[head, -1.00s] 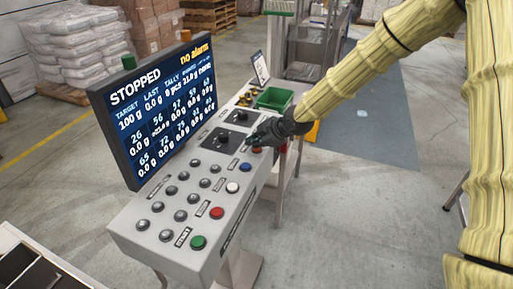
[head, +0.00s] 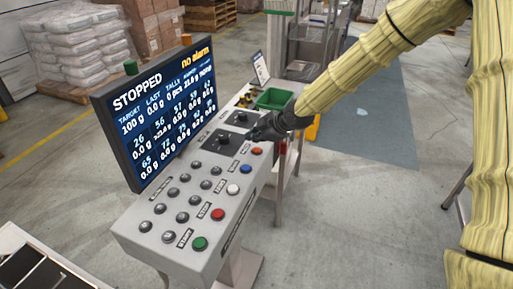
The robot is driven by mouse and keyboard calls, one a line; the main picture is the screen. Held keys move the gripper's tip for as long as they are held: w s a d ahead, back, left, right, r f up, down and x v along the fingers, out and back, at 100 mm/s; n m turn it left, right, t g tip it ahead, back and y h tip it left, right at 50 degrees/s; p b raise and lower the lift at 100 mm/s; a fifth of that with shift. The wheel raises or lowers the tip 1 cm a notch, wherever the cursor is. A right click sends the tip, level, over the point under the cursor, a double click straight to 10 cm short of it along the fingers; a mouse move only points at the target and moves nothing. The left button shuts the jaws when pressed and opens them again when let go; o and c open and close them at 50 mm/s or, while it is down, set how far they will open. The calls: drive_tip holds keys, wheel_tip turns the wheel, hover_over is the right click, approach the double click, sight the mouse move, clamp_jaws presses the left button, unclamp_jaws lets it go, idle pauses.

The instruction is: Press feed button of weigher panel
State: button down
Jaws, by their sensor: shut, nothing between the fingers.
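The weigher panel (head: 150,238) is a grey sloped console with rows of dark round buttons and a column of coloured ones: green (head: 200,243), red (head: 218,214), white (head: 233,189), blue (head: 246,169) and orange-red (head: 257,151). The small labels are too blurred to read, so I cannot tell which is the feed button. The screen (head: 160,110) above reads STOPPED and "no alarm". My gripper (head: 256,134) is shut and empty at the panel's far end, beside the black joystick plates and just beyond the orange-red button. Whether it touches the panel I cannot tell.
A green bin (head: 273,98) stands behind my gripper at the far end. A metal stand (head: 315,50) is at the back. Wrapped sacks (head: 85,45) and cartons are at the back left. The floor (head: 350,200) right of the panel is clear.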

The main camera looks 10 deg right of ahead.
sight(255, 151)
drive_tip(key=shift+r+p, duration=1)
drive_tip(key=shift+r, duration=0.7)
